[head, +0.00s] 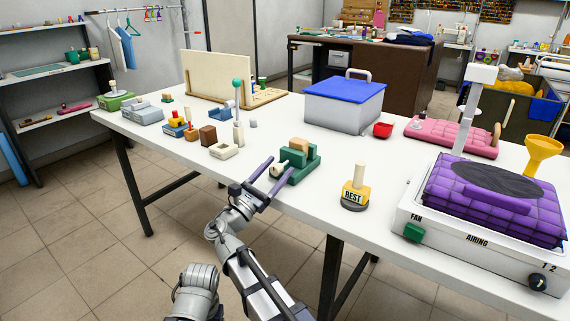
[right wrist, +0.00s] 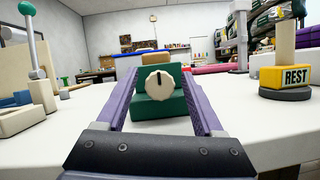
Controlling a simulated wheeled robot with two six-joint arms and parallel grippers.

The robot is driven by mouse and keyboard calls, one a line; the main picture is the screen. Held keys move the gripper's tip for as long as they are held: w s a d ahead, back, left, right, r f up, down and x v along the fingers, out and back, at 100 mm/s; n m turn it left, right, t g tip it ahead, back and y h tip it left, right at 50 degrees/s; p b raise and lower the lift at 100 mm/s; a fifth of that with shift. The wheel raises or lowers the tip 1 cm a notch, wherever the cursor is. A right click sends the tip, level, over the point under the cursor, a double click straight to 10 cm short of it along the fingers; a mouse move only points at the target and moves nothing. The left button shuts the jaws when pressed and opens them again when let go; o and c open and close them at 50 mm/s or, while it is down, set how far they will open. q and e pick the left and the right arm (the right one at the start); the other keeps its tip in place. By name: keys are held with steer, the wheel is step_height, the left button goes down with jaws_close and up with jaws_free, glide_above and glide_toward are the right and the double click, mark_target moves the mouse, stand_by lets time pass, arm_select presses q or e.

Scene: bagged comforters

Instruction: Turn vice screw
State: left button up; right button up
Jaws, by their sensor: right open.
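A green vice (head: 299,168) stands on the white table near its front edge, with a tan block (head: 299,145) at its top. Its cream screw knob (head: 279,169) faces my right gripper (head: 269,175). In the right wrist view the round knob (right wrist: 159,80) has a dark upright mark and sits between the purple fingers of the gripper (right wrist: 160,95). The fingers are open, one on each side, with gaps to the knob. The vice body (right wrist: 160,108) shows behind the knob. My left gripper cannot be made out in the head view.
A yellow REST stand (head: 355,195) is right of the vice. A purple bagged comforter (head: 490,208) lies on the airing unit (head: 440,240) at the right. Small blocks and a cream holder (head: 223,151) stand to the left. A blue-lidded box (head: 344,105) and red cup (head: 383,130) are behind.

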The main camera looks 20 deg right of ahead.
jaws_close()
stand_by(0.6)
